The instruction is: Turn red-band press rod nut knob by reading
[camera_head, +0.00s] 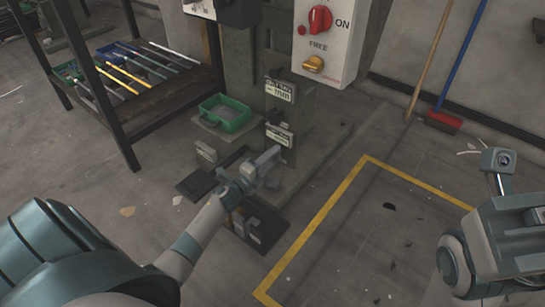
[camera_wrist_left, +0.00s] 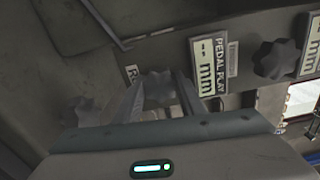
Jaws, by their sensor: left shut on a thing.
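My left gripper (camera_head: 270,160) reaches the lower front of the grey press (camera_head: 305,115). In the left wrist view, its fingers (camera_wrist_left: 160,92) are closed around a dark lobed knob (camera_wrist_left: 158,84). A label beside that knob starts with R, and the rest is hidden. To its right, a display plate (camera_wrist_left: 208,66) reads PEDAL PLAY, with dashes and mm. A second dark lobed knob (camera_wrist_left: 277,60) sits beyond it. In the head view, two readout plates show on the press, the upper (camera_head: 280,89) and the lower (camera_head: 279,135). I cannot make out a red band. My right gripper's fingers are not in view.
A control box (camera_head: 335,40) with a red ON switch (camera_head: 320,19) and a yellow FREE knob (camera_head: 313,64) hangs above. A green tray (camera_head: 225,114) stands left of the press. A rack with rods (camera_head: 130,70) is further left. Floor inside the yellow line (camera_head: 330,205) is mostly clear.

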